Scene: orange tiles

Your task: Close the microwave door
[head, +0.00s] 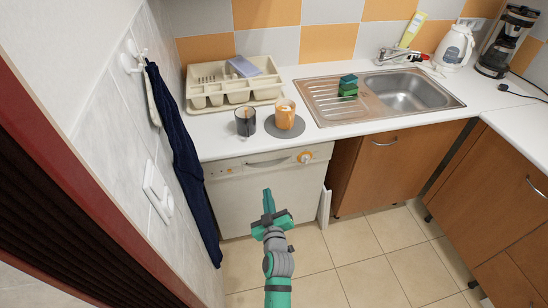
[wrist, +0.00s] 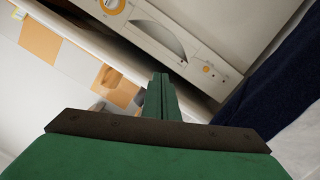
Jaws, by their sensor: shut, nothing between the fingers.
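No microwave or microwave door shows in either view. My gripper (head: 267,200) is in front of the white dishwasher-like appliance (head: 235,203) under the counter. Its green fingers are together, with nothing between them. In the wrist view the shut fingers (wrist: 160,84) point toward the appliance's control panel (wrist: 205,62), which appears tilted with its knob and handle recess. I cannot tell whether the fingers touch the appliance. The appliance's lower front is partly hidden behind my gripper.
A dark blue cloth (head: 182,150) hangs on the left wall. A cutlery tray (head: 200,102), dark mug (head: 245,122) and orange mug (head: 285,115) stand on the counter above. A steel sink (head: 455,102) and brown cabinets (head: 375,165) are to the right. The tiled floor (head: 370,285) is clear.

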